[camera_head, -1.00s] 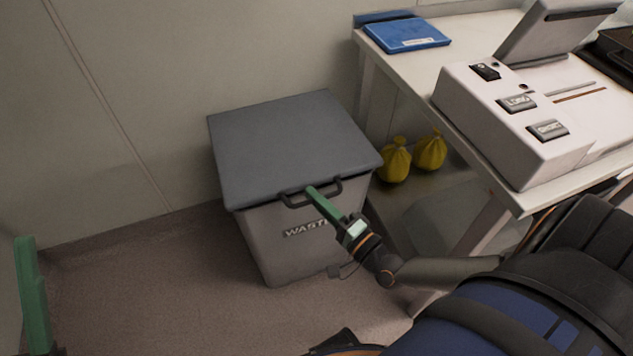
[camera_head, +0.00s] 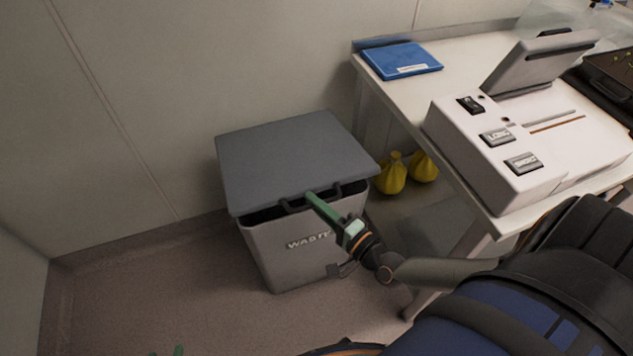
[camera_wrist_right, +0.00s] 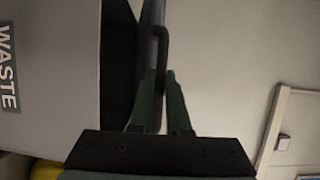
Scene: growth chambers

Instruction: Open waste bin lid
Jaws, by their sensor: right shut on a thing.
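The grey waste bin (camera_head: 280,262) stands on the floor by the wall, with a "WASTE" label on its front. Its flat grey lid (camera_head: 295,158) is tilted up a little at the front, with a dark gap below it. A dark handle (camera_head: 293,206) is on the lid's front edge. My right gripper (camera_head: 312,198) is shut on this handle. In the right wrist view, its green fingers (camera_wrist_right: 160,100) are on both sides of the handle bar (camera_wrist_right: 161,75), and the dark gap shows beside them. My left gripper (camera_head: 178,351) shows only as small green tips at the bottom edge.
To the right is a white table with a white machine (camera_head: 520,140) and a blue case (camera_head: 402,60). The floor left of the bin is clear.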

